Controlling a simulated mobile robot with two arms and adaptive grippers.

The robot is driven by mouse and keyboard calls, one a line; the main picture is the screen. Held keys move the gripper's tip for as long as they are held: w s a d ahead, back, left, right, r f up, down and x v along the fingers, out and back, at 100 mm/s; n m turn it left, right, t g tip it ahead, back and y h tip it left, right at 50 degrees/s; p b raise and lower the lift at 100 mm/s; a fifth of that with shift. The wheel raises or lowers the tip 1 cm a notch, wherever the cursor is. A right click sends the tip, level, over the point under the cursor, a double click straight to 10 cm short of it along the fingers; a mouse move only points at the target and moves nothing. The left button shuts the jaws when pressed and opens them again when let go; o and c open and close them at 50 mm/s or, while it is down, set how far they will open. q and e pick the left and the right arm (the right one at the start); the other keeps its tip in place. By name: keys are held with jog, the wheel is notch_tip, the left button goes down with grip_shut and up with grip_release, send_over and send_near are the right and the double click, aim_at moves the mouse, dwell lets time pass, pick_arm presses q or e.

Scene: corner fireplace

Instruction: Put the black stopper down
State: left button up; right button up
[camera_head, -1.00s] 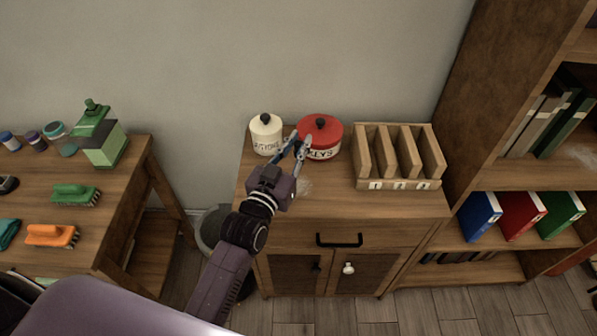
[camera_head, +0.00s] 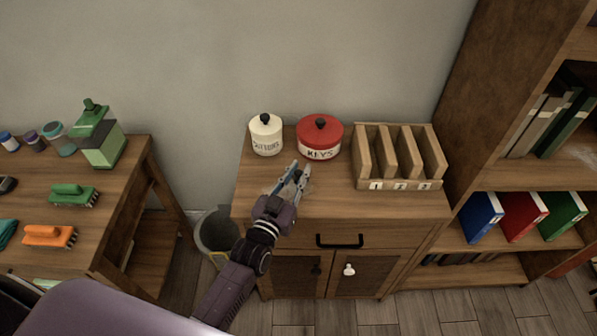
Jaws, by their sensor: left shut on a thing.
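My left gripper (camera_head: 299,170) is over the front left part of the wooden cabinet top (camera_head: 335,205), in front of the two jars. Its fingers are shut on the black stopper, which is small and mostly hidden between them. I cannot tell whether the stopper touches the cabinet top. My right gripper is not in view.
A white jar (camera_head: 266,138) with a black knob and a red KEYS jar (camera_head: 320,133) stand behind the gripper. A wooden divided rack (camera_head: 398,184) stands to the right. The cabinet top is clear in front of the rack. A bin (camera_head: 213,232) stands left of the cabinet.

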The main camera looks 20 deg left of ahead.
pick_arm(q)
jog(key=shift+f, duration=0.2)
jog(key=o, duration=0.8)
jog(key=shift+r, duration=0.1)
